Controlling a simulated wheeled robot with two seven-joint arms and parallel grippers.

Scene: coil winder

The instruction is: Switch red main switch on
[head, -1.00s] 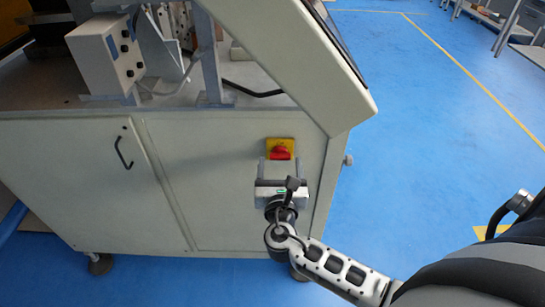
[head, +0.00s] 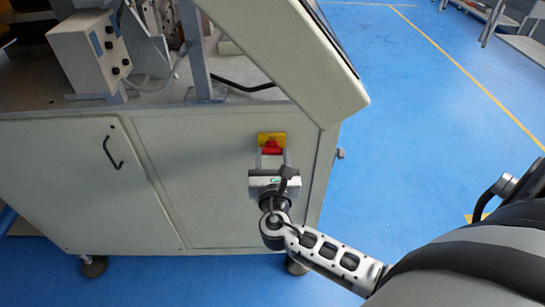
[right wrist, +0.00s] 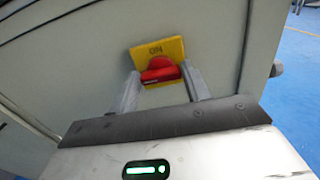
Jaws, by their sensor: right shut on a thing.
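The red main switch (head: 272,148) is a rotary knob on a yellow plate (head: 265,136), on the upper right of the cabinet's front panel. My right gripper (head: 272,156) reaches up to the knob from below. It is shut on the knob, with one finger at each side; the fingers also show in the right wrist view (right wrist: 163,84). The exact contact is partly hidden in the head view. My left gripper is out of view.
The pale cabinet (head: 215,190) of the machine fills the left and middle. A black door handle (head: 113,153) is on its left door. A slanted console (head: 300,55) overhangs above the switch. Blue floor (head: 420,150) is open at the right.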

